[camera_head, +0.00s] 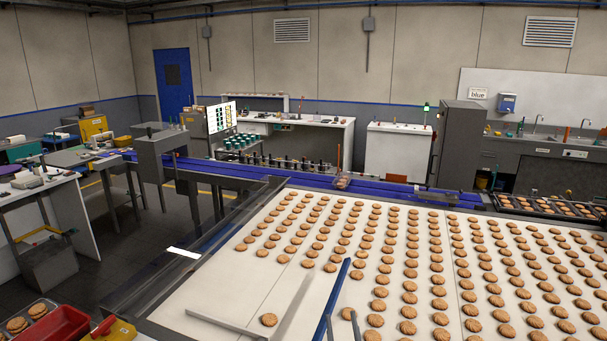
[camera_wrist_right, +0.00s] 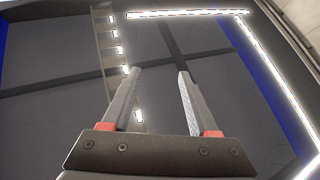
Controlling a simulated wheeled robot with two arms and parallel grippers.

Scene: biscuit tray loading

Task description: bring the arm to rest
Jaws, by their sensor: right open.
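My right gripper (camera_wrist_right: 158,72) shows in the right wrist view, with two grey fingers on red bases. The fingers are apart, with nothing between them. Beyond them is a dark surface crossed by bright light strips and a blue edge; I cannot tell which part of the room it is. In the head view I cannot clearly make out the right gripper; a blue bar and a thin grey piece stand at the bottom centre, among the biscuits. My left gripper is not in view.
A wide white belt (camera_head: 230,296) carries rows of round biscuits. A blue conveyor (camera_head: 240,182) runs behind it, with a dark tray of biscuits (camera_head: 553,207) at the right. A red bin (camera_head: 55,325) stands at bottom left beside a small tray. Grey floor shows at left.

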